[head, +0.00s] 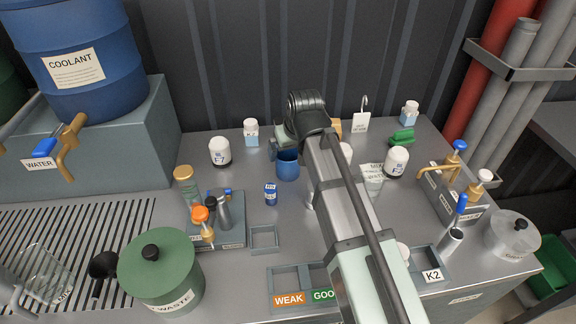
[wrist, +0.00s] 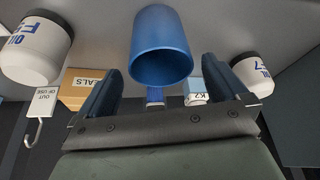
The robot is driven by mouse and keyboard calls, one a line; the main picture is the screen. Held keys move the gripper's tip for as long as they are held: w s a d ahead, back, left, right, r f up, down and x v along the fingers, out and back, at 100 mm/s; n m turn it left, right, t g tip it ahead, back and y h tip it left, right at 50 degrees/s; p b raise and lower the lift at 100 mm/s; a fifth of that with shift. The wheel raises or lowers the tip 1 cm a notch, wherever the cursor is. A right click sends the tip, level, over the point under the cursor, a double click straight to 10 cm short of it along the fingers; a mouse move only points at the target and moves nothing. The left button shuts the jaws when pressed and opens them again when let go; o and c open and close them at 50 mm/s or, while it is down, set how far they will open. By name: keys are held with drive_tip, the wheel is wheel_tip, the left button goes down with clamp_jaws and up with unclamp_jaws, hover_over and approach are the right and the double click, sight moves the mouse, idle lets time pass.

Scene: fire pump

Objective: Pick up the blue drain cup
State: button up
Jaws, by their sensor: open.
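The blue drain cup (head: 287,166) stands upright on the grey bench, left of my arm in the head view. In the wrist view the cup (wrist: 162,42) fills the upper middle, its open rim facing the camera. My gripper (wrist: 160,66) is open, with one dark finger on each side of the cup in that picture. The fingers do not visibly touch the cup, and I cannot tell how far apart in depth they are. In the head view my gripper (head: 283,140) is just behind the cup, its fingers mostly hidden.
A white jar (head: 220,151) and a small white-and-blue bottle (head: 251,132) stand left of the cup. A small blue cylinder (head: 270,193) is in front of it. In the wrist view, white oil jars (wrist: 35,50) flank the fingers, with a seals box (wrist: 86,88) behind.

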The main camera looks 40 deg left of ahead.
sight(287, 157)
drive_tip(key=shift+x, duration=2.65)
drive_tip(key=shift+a+r, duration=0.1)
drive_tip(key=shift+a, duration=0.05)
drive_tip(key=c, duration=1)
drive_tip(key=shift+o, duration=0.2)
